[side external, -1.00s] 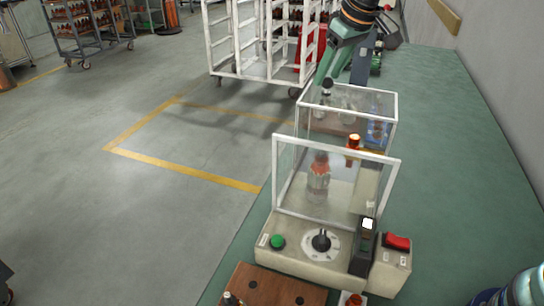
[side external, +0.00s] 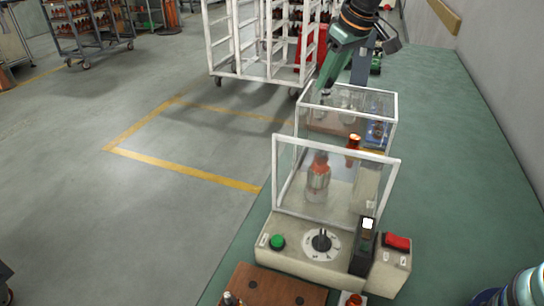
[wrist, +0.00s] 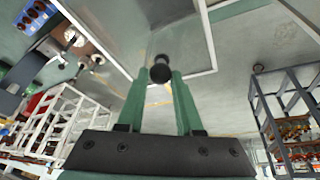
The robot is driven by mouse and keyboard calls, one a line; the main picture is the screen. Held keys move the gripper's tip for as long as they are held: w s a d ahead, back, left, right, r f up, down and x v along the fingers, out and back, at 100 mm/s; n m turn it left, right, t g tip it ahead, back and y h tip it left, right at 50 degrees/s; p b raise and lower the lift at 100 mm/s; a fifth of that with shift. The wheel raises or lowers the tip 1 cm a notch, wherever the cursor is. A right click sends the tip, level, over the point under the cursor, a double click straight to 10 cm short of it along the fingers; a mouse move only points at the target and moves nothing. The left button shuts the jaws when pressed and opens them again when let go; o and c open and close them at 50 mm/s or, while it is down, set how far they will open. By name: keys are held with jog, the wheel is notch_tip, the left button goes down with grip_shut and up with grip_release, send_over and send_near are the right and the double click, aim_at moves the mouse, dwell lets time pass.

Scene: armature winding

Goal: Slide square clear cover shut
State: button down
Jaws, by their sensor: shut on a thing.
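The square clear cover is a glass panel box with white edges; its rear part (side external: 396,105) stands on the machine bench in the side view, and white-edged clear panes (wrist: 211,40) show in the wrist view. A small dark knob (wrist: 160,69) sits between my fingertips. My gripper (side external: 325,91) is at the rear left top corner of the clear box, its green fingers shut on the knob; the fingers also show in the wrist view (wrist: 161,78). A copper-topped armature (side external: 318,178) stands behind the white-framed front pane (side external: 336,146).
The control base has a green button (side external: 278,242), a black dial (side external: 321,241) and a red switch (side external: 397,242). A brown board (side external: 275,285) lies in front. A white rack cart (side external: 258,65) stands behind on the floor.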

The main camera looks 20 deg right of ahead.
jog(key=s+a, duration=0.8)
jog(key=shift+s+a+y, duration=0.3)
jog(key=shift+a+y, duration=0.05)
jog(key=shift+y, duration=0.05)
jog(key=c, duration=0.7)
grip_release()
jog(key=shift+d, duration=0.1)
dwell(0.3)
jog(key=shift+r, duration=3.05)
jog(key=s+d+f+m, duration=0.1)
jog(key=s+d+f, duration=0.1)
jog(key=s+d, duration=0.3)
jog(key=s+d+f+m+h, duration=0.1)
jog(key=s+d+f, duration=0.2)
jog(key=d, duration=0.3)
jog(key=s+d+f+m+t, duration=0.1)
jog(key=s+d+f, duration=0.1)
jog(key=s+d, duration=0.3)
jog(key=shift+s+d+f+h, duration=0.15)
jog(key=shift+s+f+h, duration=0.2)
jog(key=shift+s, duration=0.5)
